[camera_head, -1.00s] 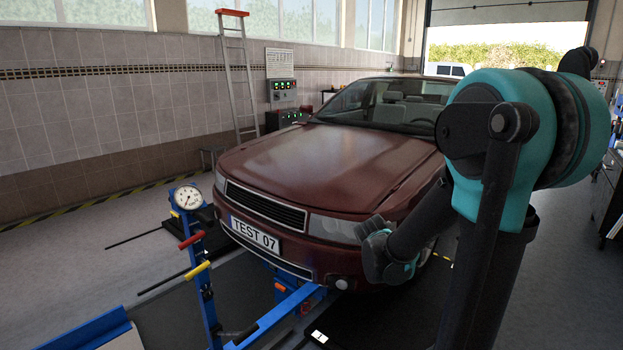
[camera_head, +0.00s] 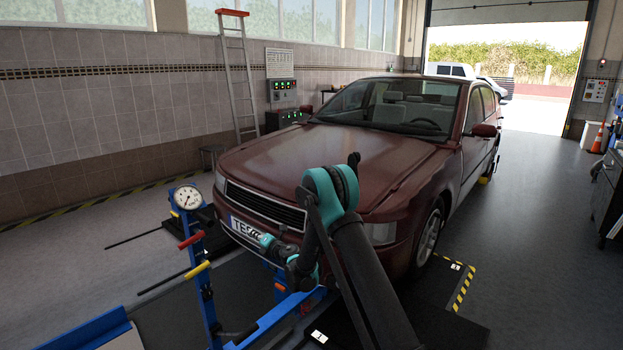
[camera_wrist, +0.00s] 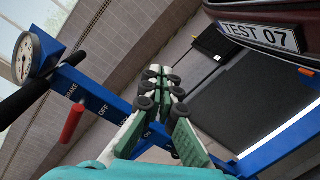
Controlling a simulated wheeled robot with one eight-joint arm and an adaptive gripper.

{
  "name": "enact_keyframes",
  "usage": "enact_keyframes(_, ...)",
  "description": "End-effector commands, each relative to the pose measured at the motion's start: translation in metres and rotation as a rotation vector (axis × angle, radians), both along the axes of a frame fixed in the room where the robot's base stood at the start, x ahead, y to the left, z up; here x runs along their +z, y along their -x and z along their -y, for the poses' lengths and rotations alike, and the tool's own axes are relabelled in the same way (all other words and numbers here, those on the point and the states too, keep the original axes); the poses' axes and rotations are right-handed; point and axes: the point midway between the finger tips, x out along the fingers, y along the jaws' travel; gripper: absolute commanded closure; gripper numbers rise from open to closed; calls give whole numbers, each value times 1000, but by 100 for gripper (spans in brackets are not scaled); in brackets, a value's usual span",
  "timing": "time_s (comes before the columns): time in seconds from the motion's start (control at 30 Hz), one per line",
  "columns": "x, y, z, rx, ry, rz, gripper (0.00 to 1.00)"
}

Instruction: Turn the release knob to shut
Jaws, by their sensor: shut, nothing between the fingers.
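The blue jack post (camera_head: 207,300) stands at left in front of the car. It carries a round white gauge (camera_head: 187,198), a red handle (camera_head: 191,240) and a yellow handle (camera_head: 197,270). I cannot tell which part is the release knob; it may be hidden. In the wrist view the red handle (camera_wrist: 72,123) hangs beside the blue post, lettered BRAKE, OFF and ON. My gripper (camera_head: 267,241) is right of the post, before the car's number plate. In the wrist view my gripper (camera_wrist: 162,74) is shut and empty, its fingers covering part of the post.
A dark red car (camera_head: 340,160) with plate TEST 07 (camera_wrist: 258,35) stands close behind my arm. A blue beam (camera_head: 270,320) runs from the post towards the car. A ladder (camera_head: 238,80) leans on the wall. The floor at right (camera_head: 540,220) is clear.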

Motion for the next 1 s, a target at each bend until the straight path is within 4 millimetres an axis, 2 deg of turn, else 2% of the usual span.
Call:
enact_keyframes(0.03,-27,6,-22,59,59,18,100)
enact_keyframes(0.2,-114,36,-74,246,260,74,100)
enact_keyframes(0.3,-162,54,-94,337,362,97,100)
enact_keyframes(0.4,-199,69,-106,406,442,113,100)
enact_keyframes(0.5,-225,80,-112,453,498,121,100)
enact_keyframes(0.67,-243,87,-117,486,536,128,100)
enact_keyframes(1.0,-244,66,-142,487,538,128,100)
